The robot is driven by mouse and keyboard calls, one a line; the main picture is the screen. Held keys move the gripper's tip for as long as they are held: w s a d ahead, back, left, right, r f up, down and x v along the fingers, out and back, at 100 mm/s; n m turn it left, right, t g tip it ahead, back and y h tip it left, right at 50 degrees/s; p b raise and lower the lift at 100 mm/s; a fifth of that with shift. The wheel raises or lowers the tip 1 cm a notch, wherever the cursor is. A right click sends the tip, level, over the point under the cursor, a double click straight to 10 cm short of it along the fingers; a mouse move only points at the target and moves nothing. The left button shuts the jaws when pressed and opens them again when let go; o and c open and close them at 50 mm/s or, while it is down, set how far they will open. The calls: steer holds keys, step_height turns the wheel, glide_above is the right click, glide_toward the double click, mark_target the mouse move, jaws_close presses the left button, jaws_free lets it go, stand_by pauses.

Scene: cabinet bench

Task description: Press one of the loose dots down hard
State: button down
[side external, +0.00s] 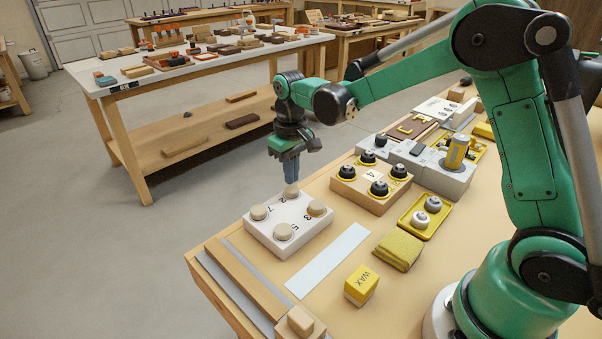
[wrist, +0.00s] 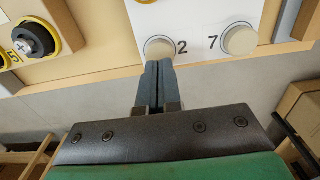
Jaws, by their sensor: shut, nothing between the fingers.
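A white block (side external: 262,233) near the bench's left edge carries several round beige dots beside printed numbers. The far dot (side external: 291,191), beside the 2, also shows in the wrist view (wrist: 160,46). The left dot (side external: 259,212) is beside the 7 and shows in the wrist view (wrist: 240,39). The right dot (side external: 316,208) is near the 3, the front dot (side external: 283,231) near the 5. My gripper (side external: 291,180) points down, shut and empty, its tips right at the far dot. I cannot tell whether they touch it. Which dots are loose does not show.
A wooden block (side external: 345,188) with black knobs in yellow rings stands just right of my gripper. A pale strip (side external: 328,261) lies flat in front.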

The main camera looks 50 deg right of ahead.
steer(key=shift+f, duration=0.85)
stand_by(0.8)
stand_by(2.0)
step_height(320, 180, up, 11)
stand_by(1.0)
steer(key=s+a+f+t, duration=0.1)
steer(key=s+a+t, duration=0.1)
steer(key=s+t, duration=0.5)
steer(key=s, duration=0.5)
steer(key=shift+f, duration=0.4)
